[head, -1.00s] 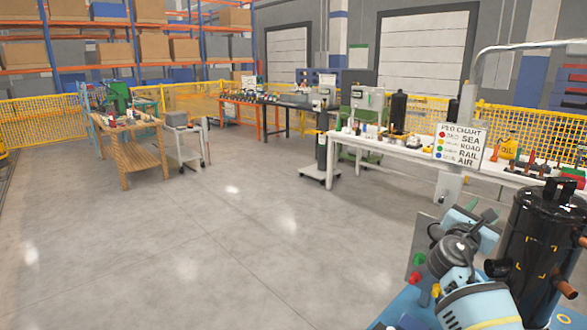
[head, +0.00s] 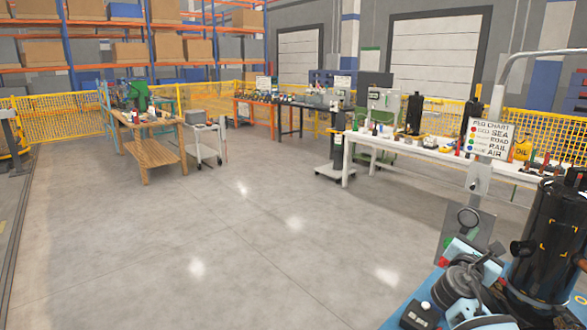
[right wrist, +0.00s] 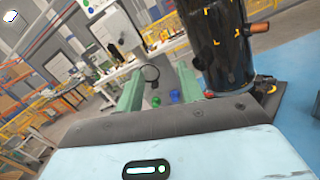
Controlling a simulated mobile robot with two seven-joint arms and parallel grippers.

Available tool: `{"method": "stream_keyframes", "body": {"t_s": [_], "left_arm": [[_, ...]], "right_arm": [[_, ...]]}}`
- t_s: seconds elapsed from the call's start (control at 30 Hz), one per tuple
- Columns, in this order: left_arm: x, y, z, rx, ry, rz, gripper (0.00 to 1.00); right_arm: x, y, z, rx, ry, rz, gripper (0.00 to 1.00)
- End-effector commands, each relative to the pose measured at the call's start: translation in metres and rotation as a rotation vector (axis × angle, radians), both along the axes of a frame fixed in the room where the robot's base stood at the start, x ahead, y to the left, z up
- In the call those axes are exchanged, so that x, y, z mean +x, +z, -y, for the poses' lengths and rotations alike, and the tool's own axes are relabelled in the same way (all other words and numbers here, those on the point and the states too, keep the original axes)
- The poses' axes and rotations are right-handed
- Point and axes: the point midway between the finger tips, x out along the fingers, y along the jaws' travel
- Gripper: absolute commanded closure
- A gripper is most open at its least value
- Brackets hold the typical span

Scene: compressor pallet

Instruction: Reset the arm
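My right gripper (head: 449,241) shows at the lower right of the head view, with pale blue and dark arm parts behind it. In the right wrist view its two green fingers (right wrist: 158,80) stand apart with nothing between them. A black compressor (head: 548,235) with copper stubs stands upright just right of the gripper. It also shows in the right wrist view (right wrist: 222,45), beside the right finger. A grey upright plate (head: 481,222) with a dark ring stands behind the gripper. My left gripper is in neither view.
The compressor stands on a blue surface (head: 407,303). A peg chart sign (head: 491,138) stands behind. A long white table (head: 440,160) runs along the right. A wooden bench (head: 150,152) and a grey cart (head: 206,140) stand left. The middle floor is clear.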

Motion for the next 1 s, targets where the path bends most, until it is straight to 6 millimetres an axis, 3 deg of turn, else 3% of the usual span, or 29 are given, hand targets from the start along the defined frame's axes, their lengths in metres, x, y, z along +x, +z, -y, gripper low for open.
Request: {"method": "stream_keyframes", "body": {"t_s": [0.27,0.47,0.6,0.7,0.83,1.0], "left_arm": [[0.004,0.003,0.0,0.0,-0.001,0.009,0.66],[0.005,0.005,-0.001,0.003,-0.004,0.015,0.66],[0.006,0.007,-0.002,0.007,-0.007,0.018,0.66],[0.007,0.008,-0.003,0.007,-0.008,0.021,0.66],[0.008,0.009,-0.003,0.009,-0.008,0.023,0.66],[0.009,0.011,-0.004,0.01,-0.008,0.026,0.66]], "right_arm": [[-0.034,-0.113,-0.038,0.333,0.153,0.045,0.62],[-0.094,-0.215,-0.082,0.734,0.229,0.093,0.62],[-0.152,-0.277,-0.116,1.055,0.222,0.137,0.62],[-0.198,-0.312,-0.139,1.287,0.182,0.174,0.62],[-0.262,-0.346,-0.169,1.585,0.082,0.235,0.62],[-0.348,-0.37,-0.204,1.95,-0.125,0.342,0.62]]}}
